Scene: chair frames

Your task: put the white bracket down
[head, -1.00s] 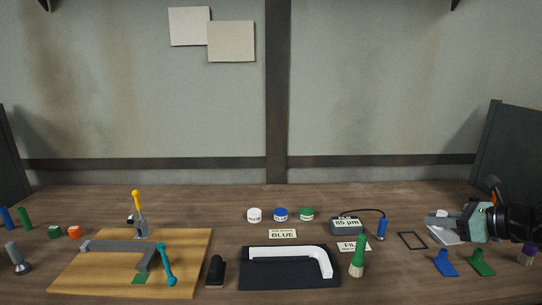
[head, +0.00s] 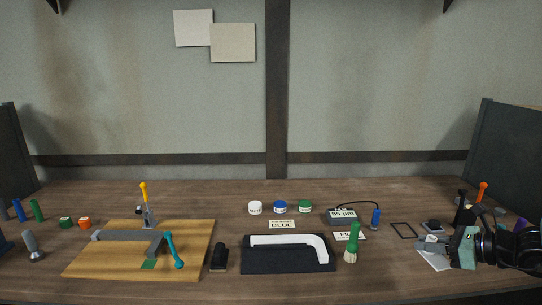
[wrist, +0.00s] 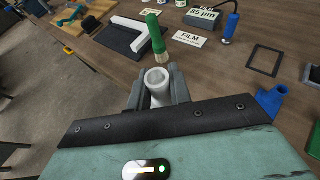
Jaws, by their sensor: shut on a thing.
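The white bracket (head: 290,241), an L-shaped bar with a rounded corner, lies on the black mat (head: 262,264) in the middle of the bench. It also shows in the wrist view (wrist: 122,35), apart from my fingers. My gripper (head: 428,243) is at the right of the bench, well to the right of the bracket. In the wrist view my gripper (wrist: 158,88) is shut on a pale grey, cup-ended round piece (wrist: 158,77). The lower part of that piece is hidden between the fingers.
A green-handled brush (head: 353,242) stands just right of the mat. A gauge (head: 342,215), a black frame (head: 403,230) and a blue piece (wrist: 271,98) are near my gripper. A wooden board (head: 105,263) with a clamp is at left. Bare bench lies in front of the frame.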

